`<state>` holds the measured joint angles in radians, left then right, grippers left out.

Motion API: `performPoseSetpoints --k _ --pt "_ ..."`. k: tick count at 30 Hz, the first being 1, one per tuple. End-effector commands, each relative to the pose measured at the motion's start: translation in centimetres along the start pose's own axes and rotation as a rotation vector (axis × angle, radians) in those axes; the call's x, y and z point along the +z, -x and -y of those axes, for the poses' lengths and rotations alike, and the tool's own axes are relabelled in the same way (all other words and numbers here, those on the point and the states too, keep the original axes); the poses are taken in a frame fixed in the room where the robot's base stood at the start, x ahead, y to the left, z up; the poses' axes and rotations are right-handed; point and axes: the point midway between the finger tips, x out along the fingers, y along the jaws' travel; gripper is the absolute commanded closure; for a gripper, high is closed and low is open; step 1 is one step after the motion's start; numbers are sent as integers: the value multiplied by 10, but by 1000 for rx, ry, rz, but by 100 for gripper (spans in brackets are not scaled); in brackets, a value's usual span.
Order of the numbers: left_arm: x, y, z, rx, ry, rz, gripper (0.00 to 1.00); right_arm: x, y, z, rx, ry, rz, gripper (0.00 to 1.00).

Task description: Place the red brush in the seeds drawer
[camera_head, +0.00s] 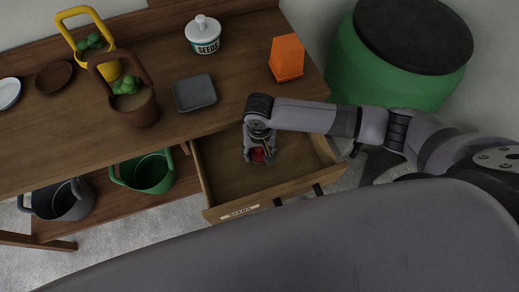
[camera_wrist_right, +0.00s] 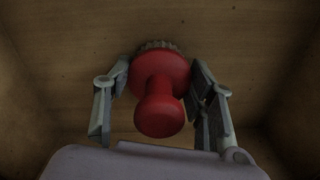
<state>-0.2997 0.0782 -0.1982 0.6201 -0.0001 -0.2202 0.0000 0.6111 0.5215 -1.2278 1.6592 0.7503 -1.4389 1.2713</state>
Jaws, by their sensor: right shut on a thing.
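The red brush (camera_wrist_right: 160,90) shows in the right wrist view with its knob towards the camera and its bristles facing the wooden floor. My right gripper (camera_wrist_right: 160,85) is shut on it, one finger on each side. In the head view the right gripper (camera_head: 259,158) points down inside the open seeds drawer (camera_head: 240,213), and only a bit of the red brush (camera_head: 258,155) shows between the fingers. I cannot tell whether the bristles touch the drawer floor. The drawer has a "SEEDS" label on its front. My left gripper is out of view.
The wooden table (camera_head: 150,60) holds a white seeds jar (camera_head: 203,36), an orange object (camera_head: 287,58), a grey square dish (camera_head: 194,93) and planters. Green (camera_head: 146,172) and dark (camera_head: 63,199) buckets stand below. A green barrel (camera_head: 390,60) stands right. The drawer looks otherwise empty.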

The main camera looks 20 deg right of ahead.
Motion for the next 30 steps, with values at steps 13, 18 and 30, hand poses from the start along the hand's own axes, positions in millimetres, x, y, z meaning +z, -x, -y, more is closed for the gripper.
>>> performPoseSetpoints --k 13,18,30 --pt "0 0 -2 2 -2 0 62 0 -2 0 0 -1 0 30" --pt "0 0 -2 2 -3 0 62 0 -2 0 0 -1 0 29" --pt "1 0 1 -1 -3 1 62 -1 33 0 -2 0 -1 29"
